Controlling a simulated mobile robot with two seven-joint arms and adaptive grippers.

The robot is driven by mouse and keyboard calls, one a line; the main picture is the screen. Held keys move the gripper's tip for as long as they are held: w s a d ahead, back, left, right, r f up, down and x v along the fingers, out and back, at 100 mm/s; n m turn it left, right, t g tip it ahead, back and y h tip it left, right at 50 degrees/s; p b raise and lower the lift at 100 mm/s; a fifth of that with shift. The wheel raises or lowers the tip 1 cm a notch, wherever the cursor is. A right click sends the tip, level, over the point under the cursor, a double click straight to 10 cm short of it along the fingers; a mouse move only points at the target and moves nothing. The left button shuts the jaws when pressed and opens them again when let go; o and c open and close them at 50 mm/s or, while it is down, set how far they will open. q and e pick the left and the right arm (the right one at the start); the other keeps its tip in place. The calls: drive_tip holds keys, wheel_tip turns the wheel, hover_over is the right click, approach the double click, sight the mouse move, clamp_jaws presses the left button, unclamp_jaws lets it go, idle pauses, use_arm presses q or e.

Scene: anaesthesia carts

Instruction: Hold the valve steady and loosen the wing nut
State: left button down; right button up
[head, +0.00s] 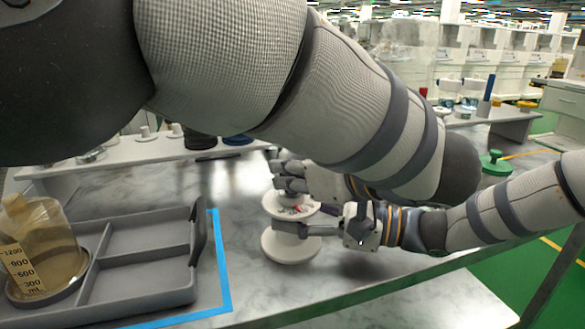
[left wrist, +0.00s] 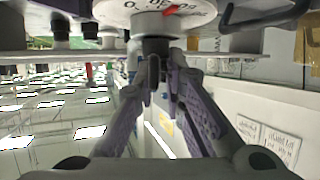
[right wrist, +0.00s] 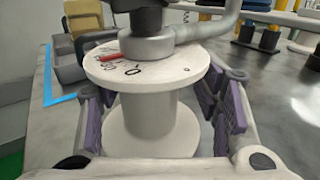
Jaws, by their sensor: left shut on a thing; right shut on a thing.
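The valve (head: 291,245) is a white spool shape standing upright on the marble table. Its round top disc carries printed numbers and a red mark, also seen in the right wrist view (right wrist: 185,62). My right gripper (head: 292,229) comes from the right, its fingers on both sides of the valve's white column, shut on it below the top disc. My left gripper (head: 286,182) is above the disc, shut on the dark wing nut (left wrist: 154,46) at the valve's centre. The wing nut is mostly hidden by the fingers, so its wings cannot be made out.
A raised shelf (head: 150,150) runs behind. A green object (head: 494,163) stands at right. My left arm covers much of the upper view.

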use_arm(q)
drive_tip(key=shift+w+d+f, duration=0.1)
drive_tip(key=shift+w, duration=0.05)
idle(0.3)
drive_tip(key=c, duration=1.8)
unclamp_jaws()
